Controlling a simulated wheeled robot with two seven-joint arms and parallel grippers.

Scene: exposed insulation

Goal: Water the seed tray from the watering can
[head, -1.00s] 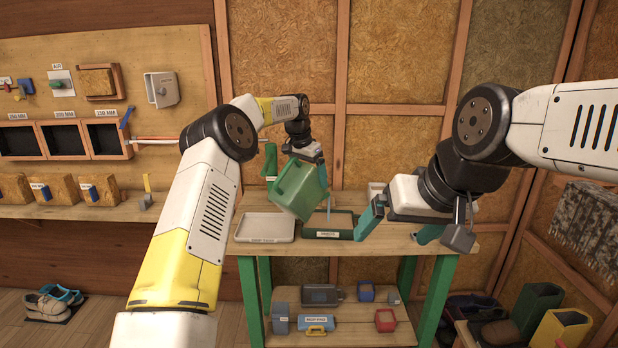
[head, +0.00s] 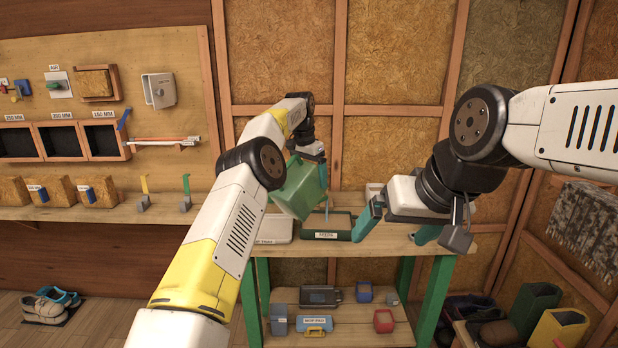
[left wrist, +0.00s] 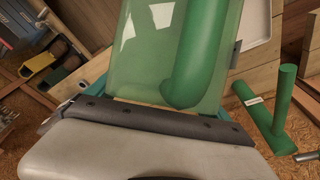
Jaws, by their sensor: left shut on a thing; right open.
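The green watering can (head: 297,190) is held tilted above the bench by my left gripper (head: 317,160), which is shut on it. A thin pale stream shows below the can, over the dark green seed tray (head: 345,223) with a white label on its front. In the left wrist view the can's translucent green body (left wrist: 150,50) fills the top, close against the gripper. The can's exact grasped part is hard to make out. My right gripper (head: 400,228) is open and empty, at the right of the seed tray, with its fingers spread over the bench.
A pale tray (head: 275,232) lies left of the seed tray, partly hidden by my left arm. The wooden bench (head: 390,243) has green legs and a lower shelf with several small items. A green upright object (left wrist: 282,100) shows in the left wrist view.

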